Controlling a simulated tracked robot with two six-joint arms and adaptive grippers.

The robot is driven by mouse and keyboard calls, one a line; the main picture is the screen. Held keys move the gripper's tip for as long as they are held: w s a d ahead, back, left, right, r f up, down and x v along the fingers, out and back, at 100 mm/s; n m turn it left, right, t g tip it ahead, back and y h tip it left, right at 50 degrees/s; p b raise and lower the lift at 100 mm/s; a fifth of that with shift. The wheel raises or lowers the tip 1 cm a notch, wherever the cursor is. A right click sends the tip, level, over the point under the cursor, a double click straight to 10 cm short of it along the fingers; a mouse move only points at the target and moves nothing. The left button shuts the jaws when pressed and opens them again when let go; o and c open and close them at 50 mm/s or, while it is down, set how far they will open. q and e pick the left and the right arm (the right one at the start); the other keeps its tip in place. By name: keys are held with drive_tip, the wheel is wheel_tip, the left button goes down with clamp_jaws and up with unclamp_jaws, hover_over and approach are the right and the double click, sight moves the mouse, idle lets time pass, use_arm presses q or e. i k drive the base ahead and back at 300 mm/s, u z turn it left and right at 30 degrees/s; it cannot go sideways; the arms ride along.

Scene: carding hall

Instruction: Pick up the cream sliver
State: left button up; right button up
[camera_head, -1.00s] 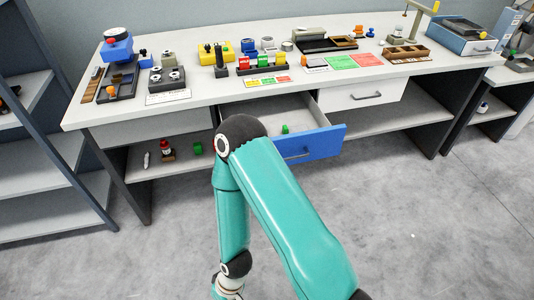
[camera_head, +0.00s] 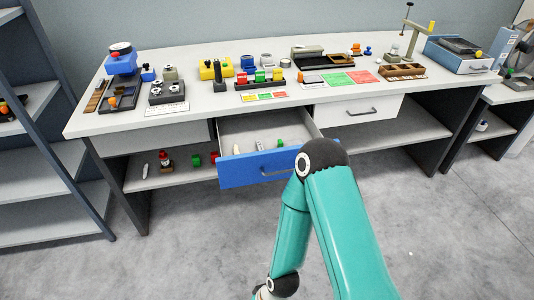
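The blue-fronted drawer (camera_head: 235,171) of the bench stands open. Inside it lie a small pale upright-looking piece (camera_head: 237,147), another small pale piece (camera_head: 259,145) and a green piece (camera_head: 281,143). A slim whitish piece (camera_head: 146,171) is on the shelf under the bench at left. These are too small to tell which, if any, is the cream sliver. One teal arm of mine rises from the lower right, and its elbow covers the drawer front's right end. Its far end runs off the bottom edge. Neither gripper is in view.
The white bench top (camera_head: 220,103) holds many small tools and coloured blocks, with a closed white drawer (camera_head: 358,109) below it. Dark-framed shelves (camera_head: 45,180) stand at left. A blue box (camera_head: 460,55) sits at the right. The grey floor in front is clear.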

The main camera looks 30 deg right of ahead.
sight(236, 152)
drive_tip(key=z, duration=0.25)
drive_tip(key=i, duration=1)
drive_tip(key=u, duration=0.05)
